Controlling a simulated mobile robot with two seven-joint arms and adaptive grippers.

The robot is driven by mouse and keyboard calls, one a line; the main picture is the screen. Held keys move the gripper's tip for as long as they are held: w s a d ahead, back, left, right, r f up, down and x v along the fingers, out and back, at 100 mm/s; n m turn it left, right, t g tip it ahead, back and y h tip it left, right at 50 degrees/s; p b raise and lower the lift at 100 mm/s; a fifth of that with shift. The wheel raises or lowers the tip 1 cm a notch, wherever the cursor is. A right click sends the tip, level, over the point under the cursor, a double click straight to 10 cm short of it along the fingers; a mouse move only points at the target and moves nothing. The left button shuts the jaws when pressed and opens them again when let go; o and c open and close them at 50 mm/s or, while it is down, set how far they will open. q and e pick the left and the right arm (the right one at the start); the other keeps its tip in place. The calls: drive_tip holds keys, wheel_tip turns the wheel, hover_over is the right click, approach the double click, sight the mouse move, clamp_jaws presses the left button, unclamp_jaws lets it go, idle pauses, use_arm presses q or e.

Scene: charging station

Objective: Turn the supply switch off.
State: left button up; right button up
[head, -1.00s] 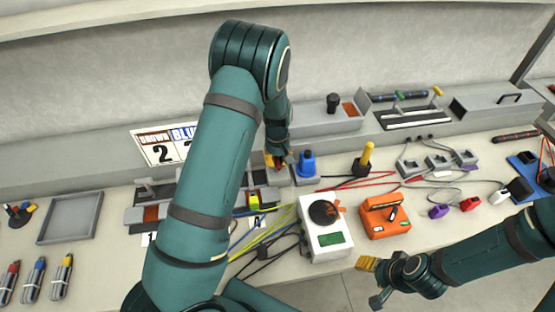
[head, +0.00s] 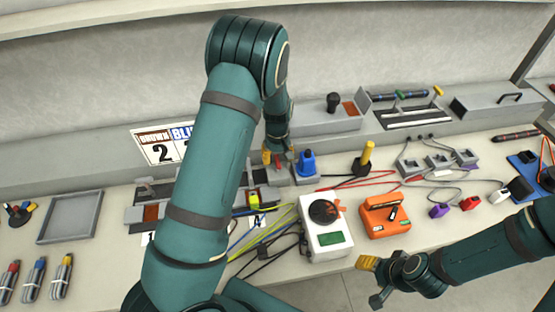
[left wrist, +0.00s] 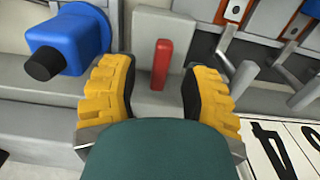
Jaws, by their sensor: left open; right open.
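A red switch lever (left wrist: 162,62) stands on a grey plate (left wrist: 146,38) in the left wrist view; I take it for the supply switch. My left gripper (left wrist: 157,90) is open, with one yellow-padded finger to each side of the lever's lower end. I cannot tell whether either finger touches it. In the head view my left gripper (head: 277,159) is at the back of the bench beside a blue plug-like part (head: 307,163), and my own arm hides much around it. My right gripper (head: 370,281) is open and empty at the front edge, lower right.
The blue part (left wrist: 70,40) with a black knob is close left of my left fingers. Grey levers (left wrist: 240,80) stand to their right. A white meter (head: 324,228) and an orange box (head: 384,216) are on the bench, with loose cables around. An empty grey tray (head: 70,217) is at left.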

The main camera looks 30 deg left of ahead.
sight(277, 160)
use_arm(q)
wheel_tip(277, 160, up, 11)
drive_tip(key=shift+f, duration=0.15)
drive_tip(key=shift+s, duration=0.1)
idle(0.5)
